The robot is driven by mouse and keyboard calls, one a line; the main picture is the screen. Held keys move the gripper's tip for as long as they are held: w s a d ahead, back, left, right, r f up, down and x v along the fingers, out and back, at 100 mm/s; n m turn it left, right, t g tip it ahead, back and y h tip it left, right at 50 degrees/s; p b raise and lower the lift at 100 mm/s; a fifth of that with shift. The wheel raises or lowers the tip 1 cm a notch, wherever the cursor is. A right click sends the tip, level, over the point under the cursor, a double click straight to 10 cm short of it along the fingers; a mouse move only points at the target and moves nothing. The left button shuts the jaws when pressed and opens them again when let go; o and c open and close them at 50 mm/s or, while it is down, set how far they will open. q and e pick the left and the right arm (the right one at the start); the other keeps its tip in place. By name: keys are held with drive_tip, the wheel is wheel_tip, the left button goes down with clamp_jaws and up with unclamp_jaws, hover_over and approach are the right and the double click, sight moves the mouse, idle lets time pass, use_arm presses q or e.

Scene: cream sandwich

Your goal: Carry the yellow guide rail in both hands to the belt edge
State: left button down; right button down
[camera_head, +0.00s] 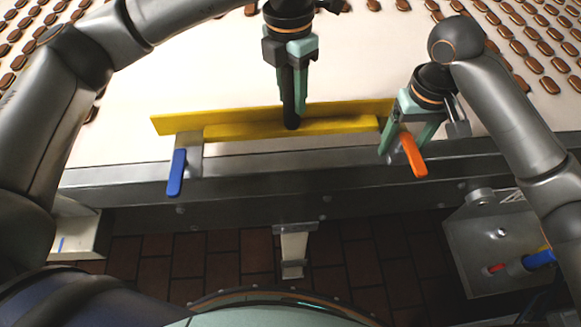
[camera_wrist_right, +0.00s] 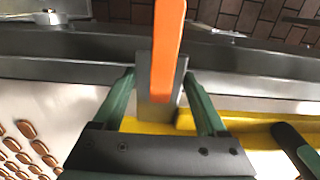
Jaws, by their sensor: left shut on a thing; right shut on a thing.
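The yellow guide rail (camera_head: 240,130) lies lengthwise along the near side of the pale belt, roughly parallel to its metal edge (camera_head: 120,180). Its right part also shows in the right wrist view (camera_wrist_right: 255,130). A bracket with a blue handle (camera_head: 177,172) is at its left end, and one with an orange handle (camera_head: 414,155) at its right end. My left gripper (camera_head: 291,122) is shut on the rail near its middle. My right gripper (camera_head: 402,140) is shut at the right end, its fingers either side of the orange-handled bracket. The exact contacts are partly hidden.
Rows of brown cream sandwiches (camera_head: 530,45) lie on the belt at the far left and far right. The belt (camera_head: 190,70) behind the rail is bare. A metal box (camera_head: 500,240) hangs below at right. The floor is brick tile.

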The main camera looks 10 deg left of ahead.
sight(290, 67)
use_arm(q)
drive_tip(key=shift+d+f, duration=0.1)
drive_tip(key=shift+f, duration=0.25)
use_arm(e)
drive_tip(key=shift+a+f, duration=0.15)
drive_tip(key=shift+f, duration=0.2)
use_arm(q)
drive_tip(key=shift+f+b, duration=0.2)
drive_tip(key=shift+b, duration=0.1)
use_arm(e)
drive_tip(key=shift+f, duration=0.15)
